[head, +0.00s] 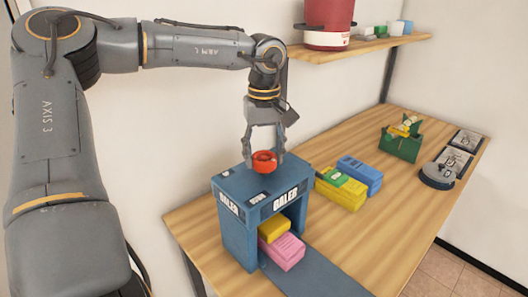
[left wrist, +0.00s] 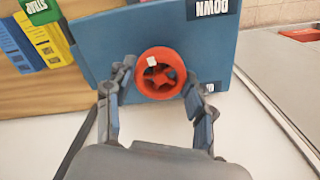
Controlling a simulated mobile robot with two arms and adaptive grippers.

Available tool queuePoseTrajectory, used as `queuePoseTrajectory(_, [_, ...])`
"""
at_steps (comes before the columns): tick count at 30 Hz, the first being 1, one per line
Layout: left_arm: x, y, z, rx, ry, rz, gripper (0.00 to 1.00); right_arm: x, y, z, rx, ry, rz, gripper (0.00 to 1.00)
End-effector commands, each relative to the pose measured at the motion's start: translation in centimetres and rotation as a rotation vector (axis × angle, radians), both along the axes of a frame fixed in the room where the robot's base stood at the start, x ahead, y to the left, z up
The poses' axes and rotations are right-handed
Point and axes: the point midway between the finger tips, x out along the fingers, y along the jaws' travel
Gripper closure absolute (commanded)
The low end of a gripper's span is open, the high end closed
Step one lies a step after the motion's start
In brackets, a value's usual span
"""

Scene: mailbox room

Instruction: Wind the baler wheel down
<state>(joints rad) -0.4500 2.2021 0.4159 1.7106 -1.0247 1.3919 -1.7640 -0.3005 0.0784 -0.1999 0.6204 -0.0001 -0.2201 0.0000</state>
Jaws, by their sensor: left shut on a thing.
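The blue baler (head: 240,230) stands on the wooden table, with "BALER" labels on its sides and an open front. Its red wheel (head: 264,162) sits on top. In the left wrist view the spoked wheel (left wrist: 160,73) is seen from above, on the blue top (left wrist: 112,35) beside a "DOWN" label (left wrist: 213,7). My left gripper (head: 265,158) points down over the baler, its fingers shut on opposite sides of the wheel rim. A yellow block (head: 273,230) lies on a pink block (head: 284,252) inside the baler's opening. My right gripper is not in view.
Yellow, blue and green blocks (head: 360,174) lie right of the baler. A green box (head: 400,148), a round grey object (head: 437,176) and dark trays (head: 466,140) are farther right. A shelf (head: 370,46) above holds a red bucket (head: 328,22). The middle of the table is clear.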

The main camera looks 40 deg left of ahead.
Motion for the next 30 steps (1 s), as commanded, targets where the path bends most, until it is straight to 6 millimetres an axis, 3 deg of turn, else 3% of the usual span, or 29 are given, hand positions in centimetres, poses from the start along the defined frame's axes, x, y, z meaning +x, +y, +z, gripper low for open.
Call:
queuePoseTrajectory(18, [-0.2, -0.1, -0.3, -0.005, 0.01, -0.581, 0.78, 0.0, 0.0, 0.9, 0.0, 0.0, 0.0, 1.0])
queuePoseTrajectory(30, [-0.2, -0.1, -0.3, -0.006, 0.009, -0.86, 0.78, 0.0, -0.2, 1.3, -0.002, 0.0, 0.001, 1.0])
